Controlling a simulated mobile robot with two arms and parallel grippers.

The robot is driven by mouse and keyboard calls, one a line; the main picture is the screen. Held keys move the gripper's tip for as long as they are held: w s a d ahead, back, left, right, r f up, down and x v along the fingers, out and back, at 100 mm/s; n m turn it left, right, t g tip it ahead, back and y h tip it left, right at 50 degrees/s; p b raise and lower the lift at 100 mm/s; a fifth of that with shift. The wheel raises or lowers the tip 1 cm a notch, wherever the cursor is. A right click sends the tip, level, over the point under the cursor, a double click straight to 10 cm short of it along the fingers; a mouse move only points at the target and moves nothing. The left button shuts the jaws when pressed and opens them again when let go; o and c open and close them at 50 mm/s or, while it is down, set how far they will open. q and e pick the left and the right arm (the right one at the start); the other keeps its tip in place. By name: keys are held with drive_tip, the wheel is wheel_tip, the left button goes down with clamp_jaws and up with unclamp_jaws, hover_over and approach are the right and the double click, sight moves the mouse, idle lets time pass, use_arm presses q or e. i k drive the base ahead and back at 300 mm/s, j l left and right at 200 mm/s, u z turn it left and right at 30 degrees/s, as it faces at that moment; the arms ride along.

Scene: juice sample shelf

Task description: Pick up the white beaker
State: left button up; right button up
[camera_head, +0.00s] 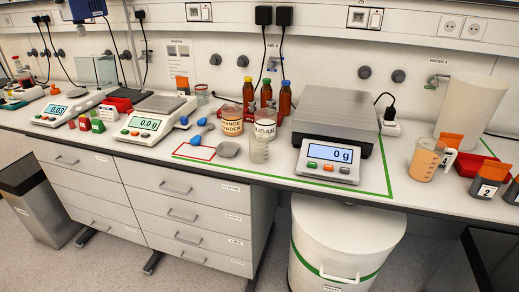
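No beaker that is plainly white stands out. A small clear, whitish beaker (259,149) stands on the bench in front of the sugar jar (264,124), near the front edge. A clear jug (426,159) with a pale handle holds orange juice at the right. A large white cylindrical container (468,108) stands behind it at the back right. I cannot tell which of these the task means. Neither of my grippers is in view.
A large scale (336,125) reading 0 g stands right of the small beaker. An orange powder jar (231,119), a grey scoop (228,149) and brown bottles (285,98) stand nearby. Dark orange-topped containers (487,180) and a red tray (464,164) crowd the right.

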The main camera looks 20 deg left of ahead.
sight(258, 141)
drive_tip(key=i+l, duration=0.25)
drive_tip(key=i+l+u, duration=0.15)
drive_tip(key=l, duration=0.3)
drive_tip(key=i+l, duration=0.3)
drive_tip(key=i+l+u, duration=0.1)
drive_tip(key=l, duration=0.3)
drive_tip(key=i, duration=0.1)
